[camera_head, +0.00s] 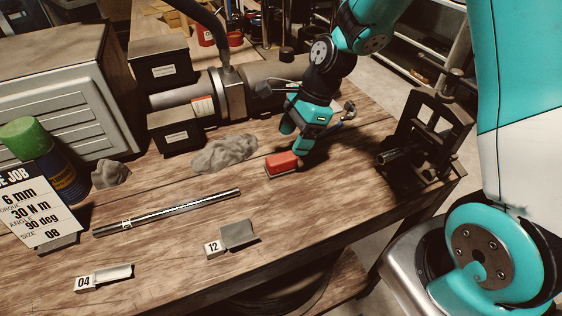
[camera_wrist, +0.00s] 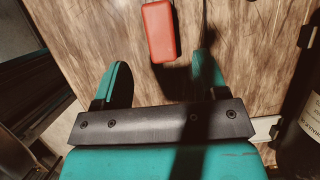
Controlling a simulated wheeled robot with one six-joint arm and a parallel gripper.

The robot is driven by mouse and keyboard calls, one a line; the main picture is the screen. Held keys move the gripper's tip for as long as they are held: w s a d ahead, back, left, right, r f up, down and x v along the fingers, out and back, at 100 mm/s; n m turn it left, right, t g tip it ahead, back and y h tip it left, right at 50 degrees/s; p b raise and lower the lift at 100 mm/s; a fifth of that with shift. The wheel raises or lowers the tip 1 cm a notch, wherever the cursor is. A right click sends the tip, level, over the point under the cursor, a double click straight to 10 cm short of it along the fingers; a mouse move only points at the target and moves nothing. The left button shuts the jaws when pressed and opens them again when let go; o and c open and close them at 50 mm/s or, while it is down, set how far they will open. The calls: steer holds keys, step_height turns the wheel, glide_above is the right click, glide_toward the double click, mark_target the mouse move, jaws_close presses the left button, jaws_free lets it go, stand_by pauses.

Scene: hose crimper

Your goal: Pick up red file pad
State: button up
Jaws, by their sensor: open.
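The red file pad (camera_head: 282,163) is a small red block lying on the wooden bench (camera_head: 330,205), right of centre in the head view. In the wrist view the pad (camera_wrist: 160,32) lies lengthwise just beyond and between my fingertips, near the top edge. My gripper (camera_wrist: 163,65) is open, with its two teal fingers spread apart and nothing between them. In the head view my gripper (camera_head: 296,142) is just above and behind the pad, pointing down at the bench. I cannot tell the exact height gap.
A grey rag (camera_head: 224,153) lies left of the pad. The crimper machine (camera_head: 205,97) stands behind, and a dark vise-like tool (camera_head: 425,140) stands at the right edge. Tags 04 (camera_head: 83,283) and 12 (camera_head: 213,248) lie near the front.

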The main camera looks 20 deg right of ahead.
mark_target(282, 157)
steer(key=shift+p+x, duration=0.75)
steer(key=shift+x, duration=2.65)
steer(key=shift+w+a+r, duration=0.1)
steer(key=shift+a+r, duration=0.05)
steer(key=c, duration=1)
